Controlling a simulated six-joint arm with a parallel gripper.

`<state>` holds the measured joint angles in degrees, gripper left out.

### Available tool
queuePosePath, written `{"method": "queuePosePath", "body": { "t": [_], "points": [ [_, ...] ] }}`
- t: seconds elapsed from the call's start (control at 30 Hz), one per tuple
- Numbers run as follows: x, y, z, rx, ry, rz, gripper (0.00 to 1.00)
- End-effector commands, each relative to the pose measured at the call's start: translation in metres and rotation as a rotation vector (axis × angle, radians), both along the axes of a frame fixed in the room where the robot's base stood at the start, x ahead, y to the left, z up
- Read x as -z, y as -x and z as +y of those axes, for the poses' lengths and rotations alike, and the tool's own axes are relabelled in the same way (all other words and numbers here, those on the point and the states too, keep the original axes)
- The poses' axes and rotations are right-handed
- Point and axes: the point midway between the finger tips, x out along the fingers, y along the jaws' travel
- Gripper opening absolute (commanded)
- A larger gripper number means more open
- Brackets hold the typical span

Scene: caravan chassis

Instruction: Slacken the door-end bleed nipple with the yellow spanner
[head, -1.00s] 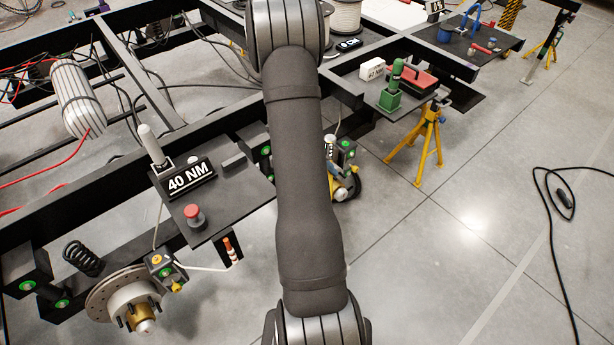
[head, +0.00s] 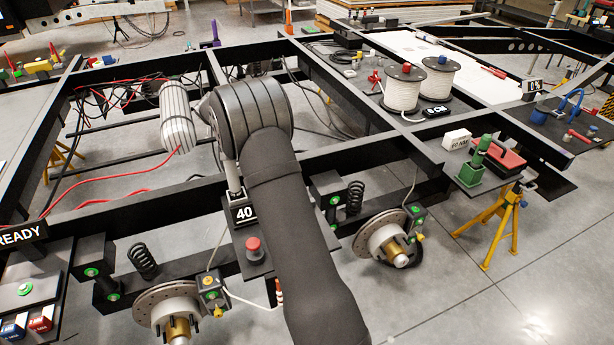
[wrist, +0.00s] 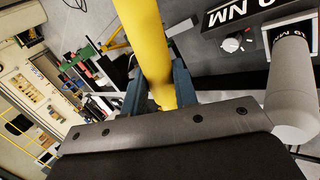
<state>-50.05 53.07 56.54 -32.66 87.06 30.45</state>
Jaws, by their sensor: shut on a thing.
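A yellow spanner (wrist: 146,38) runs up through the wrist view, with its lower part between the two blue-grey fingers of my gripper (wrist: 160,92). My gripper is shut on it. The spanner's working end is out of view. In the head view my own arm hides the gripper and spanner. Two brake assemblies show there: a left brake disc (head: 150,306) with a dark caliper (head: 208,286), and a right brake disc (head: 372,238) with a caliper (head: 413,217). Each caliper has a small yellow fitting. I cannot tell which is the door end, and the nipples are too small to make out.
A dark shelf with a red button (head: 254,246) and a "40" sign (head: 244,213) stands between the brakes, partly behind my arm. A grey cylinder (wrist: 292,100) is close on the right in the wrist view. Black chassis rails (head: 350,155) cross the scene.

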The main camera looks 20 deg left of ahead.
Motion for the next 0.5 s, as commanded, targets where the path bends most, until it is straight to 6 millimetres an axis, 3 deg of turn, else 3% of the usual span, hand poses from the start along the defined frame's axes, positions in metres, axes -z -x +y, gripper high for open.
{"method": "queuePosePath", "body": {
  "t": [0.03, 0.1, 0.27, 0.37, 0.5],
  "points": [
    [-0.012, 0.011, 0.023, -0.028, -0.004, -0.004, 0.0],
    [-0.024, 0.024, 0.047, -0.056, -0.003, -0.004, 0.0],
    [-0.042, 0.061, 0.094, -0.126, -0.002, -0.002, 0.0],
    [-0.032, 0.086, 0.116, -0.174, 0.002, 0.001, 0.0],
    [0.008, 0.115, 0.128, -0.233, 0.005, 0.002, 0.0]
  ]
}}
